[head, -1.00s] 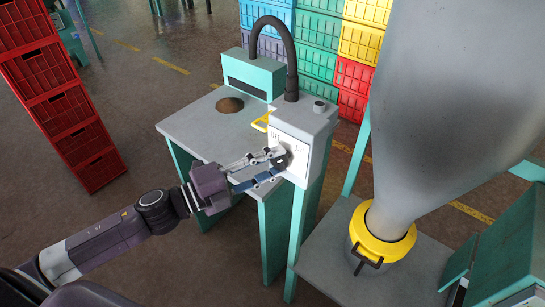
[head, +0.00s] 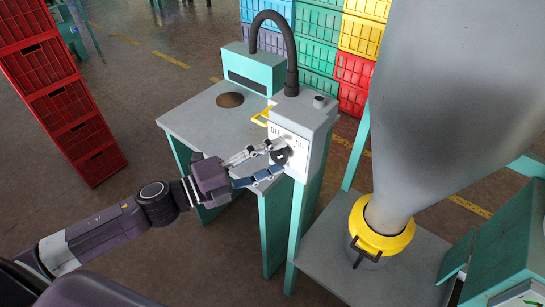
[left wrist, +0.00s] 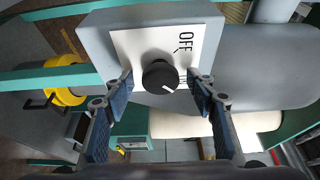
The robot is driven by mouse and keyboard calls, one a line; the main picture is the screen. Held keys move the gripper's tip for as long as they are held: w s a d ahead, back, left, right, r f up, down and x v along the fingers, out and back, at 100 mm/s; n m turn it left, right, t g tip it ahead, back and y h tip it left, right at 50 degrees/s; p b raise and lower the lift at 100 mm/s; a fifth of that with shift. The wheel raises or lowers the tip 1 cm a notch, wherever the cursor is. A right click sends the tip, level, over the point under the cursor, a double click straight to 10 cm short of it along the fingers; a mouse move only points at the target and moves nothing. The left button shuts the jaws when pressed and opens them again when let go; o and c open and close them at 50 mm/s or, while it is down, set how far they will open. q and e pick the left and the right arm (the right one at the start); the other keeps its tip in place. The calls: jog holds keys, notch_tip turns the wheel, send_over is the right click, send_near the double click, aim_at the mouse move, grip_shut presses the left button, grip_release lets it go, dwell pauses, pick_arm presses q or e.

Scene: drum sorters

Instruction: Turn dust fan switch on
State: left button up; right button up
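The dust fan switch is a black round knob (left wrist: 160,76) on a white plate (left wrist: 125,45) fixed to a grey box (head: 315,118). In the left wrist view the knob's white mark points to the lower right. The word OFF stands above and right of it, and a second label is partly hidden by the right-hand finger. My left gripper (head: 277,161) is at the front of the box in the head view. In the left wrist view its two blue-padded fingers (left wrist: 161,82) stand open on either side of the knob, with gaps to it. My right gripper is not seen.
The box stands on a teal post beside a grey table (head: 190,122) with a black hose (head: 275,17). A large grey funnel with a yellow collar (head: 378,238) is at the right. Red crates (head: 62,110) stack at the left. Open floor lies in front.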

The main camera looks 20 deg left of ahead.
pick_arm(q)
jog(key=v, duration=1.2)
dwell(0.3)
dwell(0.4)
